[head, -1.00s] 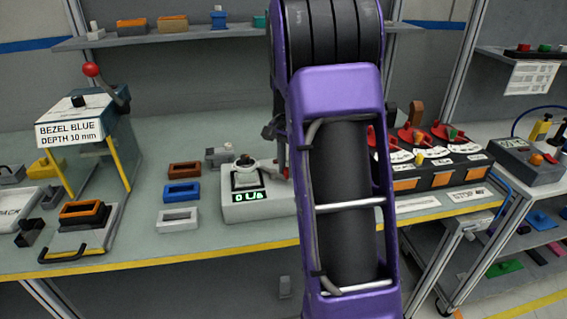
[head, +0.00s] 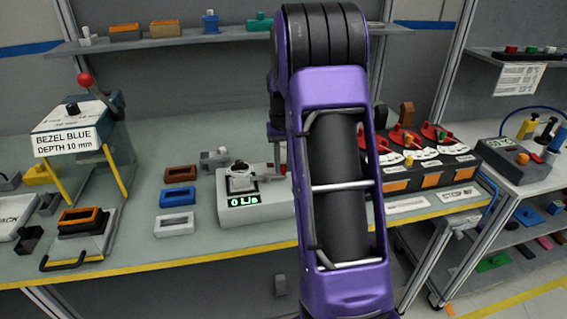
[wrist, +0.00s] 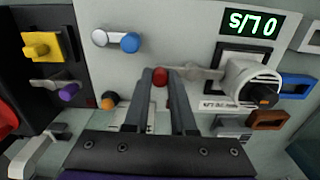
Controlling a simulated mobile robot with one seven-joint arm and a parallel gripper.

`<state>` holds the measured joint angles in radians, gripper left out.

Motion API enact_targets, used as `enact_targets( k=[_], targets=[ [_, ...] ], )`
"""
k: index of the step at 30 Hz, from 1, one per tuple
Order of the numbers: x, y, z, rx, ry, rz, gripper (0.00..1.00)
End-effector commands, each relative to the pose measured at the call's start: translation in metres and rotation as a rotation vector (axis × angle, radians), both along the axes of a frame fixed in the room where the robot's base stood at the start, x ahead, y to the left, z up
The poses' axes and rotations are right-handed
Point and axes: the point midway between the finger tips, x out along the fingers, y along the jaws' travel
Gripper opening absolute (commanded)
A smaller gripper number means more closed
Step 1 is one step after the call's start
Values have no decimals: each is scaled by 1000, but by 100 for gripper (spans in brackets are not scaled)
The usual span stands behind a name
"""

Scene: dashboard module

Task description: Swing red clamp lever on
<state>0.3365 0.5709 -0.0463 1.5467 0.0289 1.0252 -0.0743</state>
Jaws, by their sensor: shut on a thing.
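The red clamp lever shows in the wrist view as a red knob (wrist: 160,76) at the end of a grey bar. The bar runs right towards a white round part (wrist: 250,82) with a dark, orange-tipped centre. My gripper (wrist: 160,75) is shut on the red knob, one finger on each side. The lever belongs to a pale grey module (head: 262,207) with a green display (head: 243,201). In the head view, my purple arm hides most of my gripper and the module's right side.
Blue (head: 178,198), brown and white frames lie left of the module. A press with a red ball (head: 85,79) stands further left. A black panel with red dials (head: 435,135) is to the right. In the wrist view, a blue-ended knob (wrist: 130,42) sits close to my fingers.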

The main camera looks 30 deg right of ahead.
Motion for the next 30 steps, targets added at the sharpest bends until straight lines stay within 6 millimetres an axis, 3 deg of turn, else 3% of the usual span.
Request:
enact_targets(
  k=[19, 20, 24, 30],
  targets=[
    [3, -1, 1, -2, -5, 52, 0],
    [3, -1, 1, -2, -5, 52, 25],
    [3, -1, 1, -1, -3, 52, 51],
    [3, -1, 0, -1, -2, 52, 54]
  ],
)
